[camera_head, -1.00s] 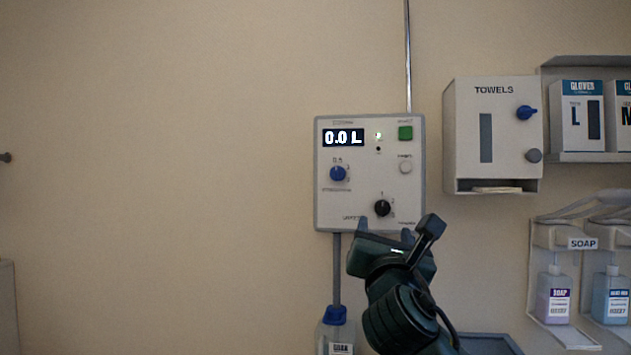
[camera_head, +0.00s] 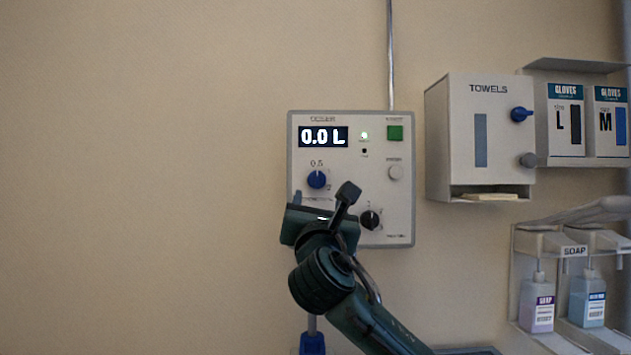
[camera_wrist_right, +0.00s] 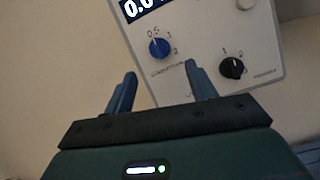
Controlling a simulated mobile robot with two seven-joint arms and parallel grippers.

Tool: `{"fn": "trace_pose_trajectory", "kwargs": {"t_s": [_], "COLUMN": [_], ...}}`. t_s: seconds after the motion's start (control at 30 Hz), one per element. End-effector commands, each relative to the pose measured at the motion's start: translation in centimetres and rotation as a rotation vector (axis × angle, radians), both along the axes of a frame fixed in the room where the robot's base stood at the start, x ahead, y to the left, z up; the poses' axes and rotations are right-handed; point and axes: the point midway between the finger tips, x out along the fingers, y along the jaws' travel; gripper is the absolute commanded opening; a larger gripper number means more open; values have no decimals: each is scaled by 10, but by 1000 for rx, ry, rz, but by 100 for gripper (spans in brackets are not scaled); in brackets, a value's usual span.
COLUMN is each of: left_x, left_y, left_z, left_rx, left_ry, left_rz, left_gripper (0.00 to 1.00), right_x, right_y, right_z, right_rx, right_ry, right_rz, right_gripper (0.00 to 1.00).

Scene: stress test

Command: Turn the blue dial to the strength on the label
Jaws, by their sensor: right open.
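The blue dial (camera_head: 317,179) is on the left of a grey wall panel (camera_head: 403,215), under a display reading 0.0 L. It also shows in the right wrist view (camera_wrist_right: 159,48), with marks 0.5, 1 and 2 around it. I cannot tell where it points. My right gripper (camera_head: 319,200) is open and empty, just below the blue dial. In the right wrist view its two fingers (camera_wrist_right: 160,75) stand apart, with the dial above the gap between them, and no contact shows.
A black dial (camera_head: 370,219) sits right of my gripper, with a green button (camera_head: 395,133) and a white button (camera_head: 395,172) above. A towel dispenser (camera_head: 460,140), glove boxes (camera_head: 565,120) and soap bottles (camera_head: 537,313) are farther right. The wall at left is bare.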

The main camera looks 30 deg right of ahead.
Motion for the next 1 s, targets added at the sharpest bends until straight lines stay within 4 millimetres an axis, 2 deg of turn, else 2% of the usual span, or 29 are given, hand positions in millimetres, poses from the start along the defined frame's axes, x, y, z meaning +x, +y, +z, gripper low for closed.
{"fn": "trace_pose_trajectory", "kwargs": {"t_s": [0.03,0.2,0.4,0.6,0.83,1.0], "left_x": [0,-1,0,1,2,2], "left_y": [1,8,12,13,13,13], "left_z": [5,7,9,6,7,7], "left_rx": [1,11,17,21,21,21], "left_ry": [4,21,32,39,36,35], "left_rz": [3,23,36,37,37,37], "left_gripper": [46,46,46,46,46,46], "right_x": [10,39,63,72,73,73], "right_y": [-6,-20,-31,-36,-36,-36], "right_z": [8,21,31,33,33,33], "right_rx": [2,3,2,1,1,1], "right_ry": [2,1,0,1,0,0], "right_rz": [-3,-2,0,1,1,1], "right_gripper": [56,56,56,56,56,44]}}
